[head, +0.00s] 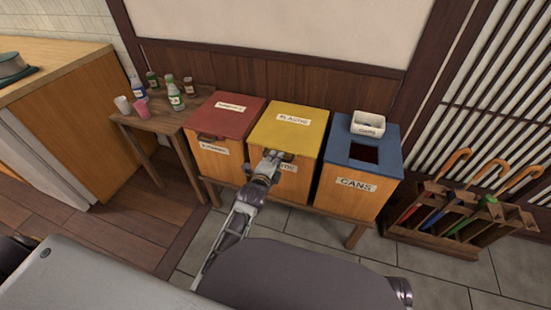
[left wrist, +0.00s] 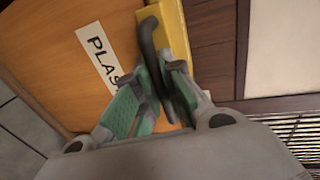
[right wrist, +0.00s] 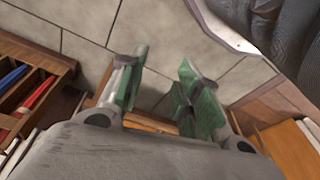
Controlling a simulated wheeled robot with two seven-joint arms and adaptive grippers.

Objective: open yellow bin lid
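The yellow bin lid (head: 307,135) lies flat and closed on the middle wooden bin, which bears a "PLASTIC" label on top. My left gripper (head: 271,157) is at the lid's front edge and hides part of the front label. In the left wrist view the lid's yellow edge (left wrist: 177,28) shows with its dark handle (left wrist: 149,40). The left gripper's green-padded fingers (left wrist: 153,78) are closed in on both sides of the handle. My right gripper (right wrist: 162,75) is open and empty above the tiled floor.
A red-lidded bin (head: 225,117) stands to the left and a blue-topped cans bin (head: 361,160) to the right, with a white container (head: 368,124) on it. A side table (head: 160,121) holds bottles and cups. An umbrella rack (head: 440,240) stands at right.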

